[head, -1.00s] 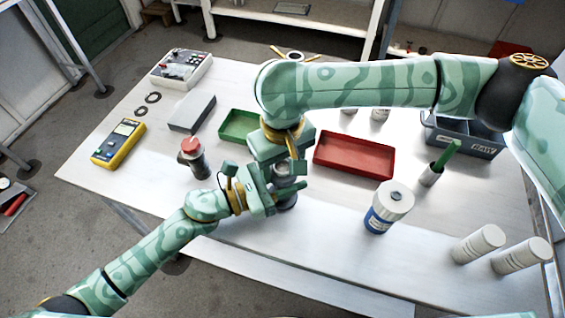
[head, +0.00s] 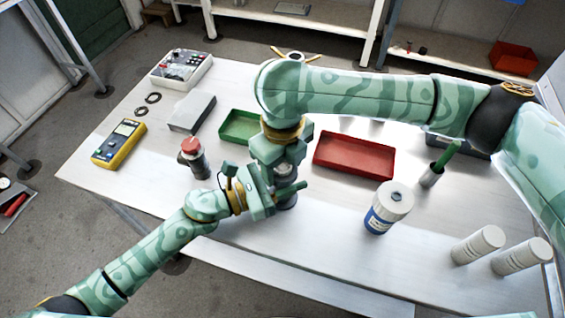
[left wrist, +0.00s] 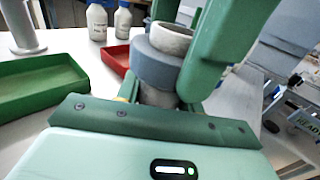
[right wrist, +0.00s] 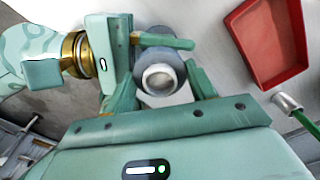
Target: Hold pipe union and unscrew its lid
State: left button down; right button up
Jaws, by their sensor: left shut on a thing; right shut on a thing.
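The pipe union (head: 287,200) stands upright near the table's front edge, mostly hidden by my grippers in the head view. Its top, the lid (left wrist: 158,64), is a wide grey collar with a pale ring; it also shows between the right fingers in the right wrist view (right wrist: 160,78). My left gripper (head: 284,188) comes in from the left, shut on the pipe union low down. My right gripper (head: 282,160) points down from above, shut on the lid. Where exactly the fingers touch is partly hidden.
A red tray (head: 354,154) and a green tray (head: 239,127) lie behind the grippers. A blue-labelled bottle (head: 388,208) stands to the right, a red-capped piece (head: 194,158) to the left. A yellow meter (head: 118,145) lies at far left. The front strip of table is clear.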

jog(key=n, duration=0.6)
jog(key=shift+n, duration=0.4)
jog(key=n, duration=0.7)
jog(key=shift+r+n, duration=0.1)
jog(key=shift+n, duration=0.3)
jog(key=o, duration=1.1)
